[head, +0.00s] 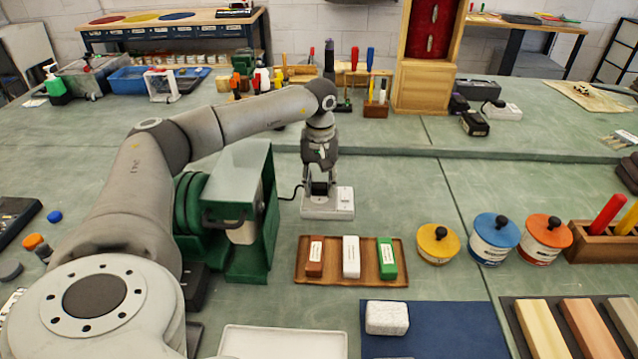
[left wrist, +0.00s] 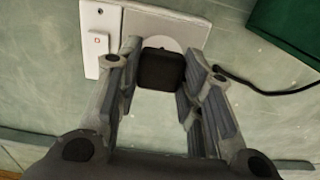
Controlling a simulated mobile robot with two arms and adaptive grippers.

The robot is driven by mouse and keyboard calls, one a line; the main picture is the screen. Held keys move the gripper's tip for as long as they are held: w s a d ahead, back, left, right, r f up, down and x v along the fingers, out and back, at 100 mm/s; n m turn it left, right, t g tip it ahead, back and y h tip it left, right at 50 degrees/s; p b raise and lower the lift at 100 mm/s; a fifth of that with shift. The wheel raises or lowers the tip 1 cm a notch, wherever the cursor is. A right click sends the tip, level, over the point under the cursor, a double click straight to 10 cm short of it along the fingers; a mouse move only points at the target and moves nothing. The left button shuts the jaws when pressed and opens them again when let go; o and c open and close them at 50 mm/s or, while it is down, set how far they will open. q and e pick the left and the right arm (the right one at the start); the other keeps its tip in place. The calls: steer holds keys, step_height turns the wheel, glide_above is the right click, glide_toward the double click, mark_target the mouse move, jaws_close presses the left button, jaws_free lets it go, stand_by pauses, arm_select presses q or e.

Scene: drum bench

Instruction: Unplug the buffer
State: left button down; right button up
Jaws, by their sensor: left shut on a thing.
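The buffer (head: 235,200) is a green machine with green wheels at its left side, standing left of centre in the head view. A white socket box (head: 341,204) with a switch lies on the bench to its right. My left gripper (head: 319,186) points down over this box. In the left wrist view the gripper (left wrist: 158,75) is shut on a black plug (left wrist: 161,69), which sits over the round face of the socket box (left wrist: 150,25). A black cable (left wrist: 262,90) runs from the plug side to the buffer. I cannot tell whether the pins are inside the socket.
A wooden tray (head: 350,280) with small labelled blocks lies in front of the socket box. Yellow, blue and red lidded pots (head: 438,244) stand to the right. A blue mat (head: 440,330) with a white block (head: 387,317) lies nearer. Bench space right of the socket box is clear.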

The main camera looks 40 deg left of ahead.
mark_target(320, 185)
arm_select(q)
steer(key=shift+r+p, duration=1.8)
steer(key=shift+r, duration=0.5)
steer(key=c, duration=0.9)
jaws_free()
steer(key=shift+r, duration=0.25)
step_height(320, 185, up, 12)
steer(key=shift+f, duration=0.25)
